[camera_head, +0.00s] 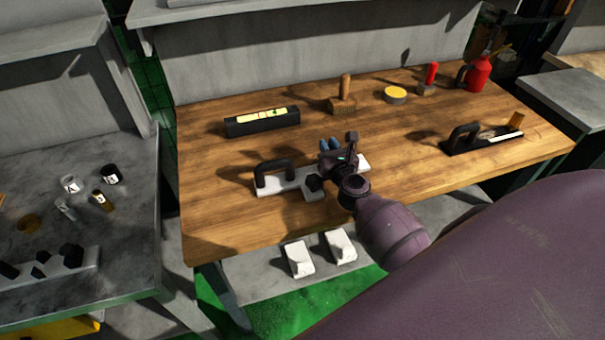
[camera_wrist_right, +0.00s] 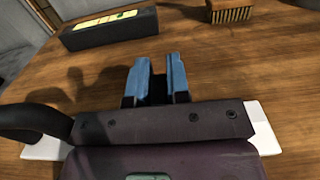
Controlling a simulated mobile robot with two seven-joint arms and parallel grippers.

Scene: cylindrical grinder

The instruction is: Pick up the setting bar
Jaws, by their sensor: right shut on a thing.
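The setting bar appears to be the long white bar (camera_head: 272,188) with a black arched handle near its left end, on the wooden table near the front edge. My right gripper (camera_head: 328,145) is low over the right half of the bar, its blue fingertips pointing toward the back of the table. In the right wrist view, the fingertips (camera_wrist_right: 157,75) are close together with a dark part between them. White ends of the bar (camera_wrist_right: 45,149) show on both sides of the gripper; its middle is hidden. I cannot tell whether the bar is clear of the table. My left gripper is not in view.
Behind are a black box (camera_head: 262,122) with a yellow top, a brush (camera_head: 343,104) and a yellow-topped round tin (camera_head: 395,95). A black handled tool (camera_head: 467,142) lies at the right, a red bottle (camera_head: 479,75) at the back right. The table's left front is clear.

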